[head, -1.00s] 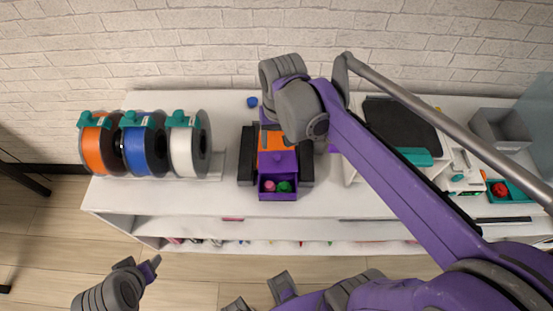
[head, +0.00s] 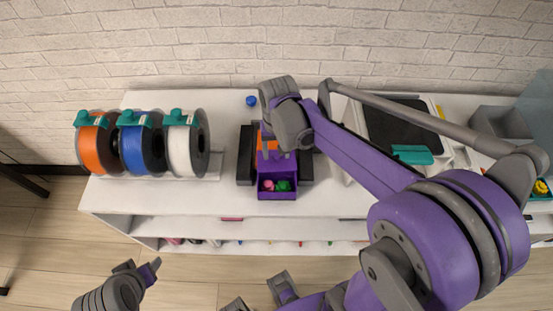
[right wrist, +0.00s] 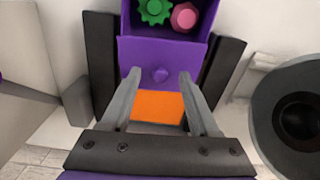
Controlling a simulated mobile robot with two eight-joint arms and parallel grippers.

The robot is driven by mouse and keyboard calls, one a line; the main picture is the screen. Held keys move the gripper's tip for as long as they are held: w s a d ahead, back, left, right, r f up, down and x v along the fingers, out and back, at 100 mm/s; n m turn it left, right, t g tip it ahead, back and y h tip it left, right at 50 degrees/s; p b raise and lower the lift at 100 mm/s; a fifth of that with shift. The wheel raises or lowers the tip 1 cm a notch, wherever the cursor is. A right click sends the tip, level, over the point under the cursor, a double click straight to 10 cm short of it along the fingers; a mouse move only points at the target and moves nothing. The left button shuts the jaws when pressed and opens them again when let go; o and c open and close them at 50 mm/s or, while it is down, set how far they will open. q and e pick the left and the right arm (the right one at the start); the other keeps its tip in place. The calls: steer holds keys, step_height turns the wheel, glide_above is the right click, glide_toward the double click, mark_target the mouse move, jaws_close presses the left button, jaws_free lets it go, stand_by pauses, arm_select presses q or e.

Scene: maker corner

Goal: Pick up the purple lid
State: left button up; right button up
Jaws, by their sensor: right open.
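The purple lid (right wrist: 143,62) has a small knob and lies against the open purple box (right wrist: 207,45), partly over an orange block (right wrist: 158,107). In the head view the lid (head: 272,166) is behind the box (head: 277,195) and partly covered by my right gripper (head: 276,151). In the right wrist view, the two fingers of my right gripper (right wrist: 159,76) are apart, with the knob between their tips. I cannot tell whether they touch it. Grey and purple parts of mine show at the lower left of the head view; the left jaws are not clear.
The box holds a green gear (right wrist: 154,11) and a pink piece (right wrist: 185,16). Black blocks (right wrist: 100,60) flank it. Orange, blue and white spools (head: 178,150) stand left on the white bench (head: 190,200). A blue cap (head: 252,101) lies behind. A dark-plated machine (head: 400,125) stands right.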

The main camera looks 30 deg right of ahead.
steer(key=shift+f, duration=0.6)
jaws_close()
steer(key=shift+r, duration=0.1)
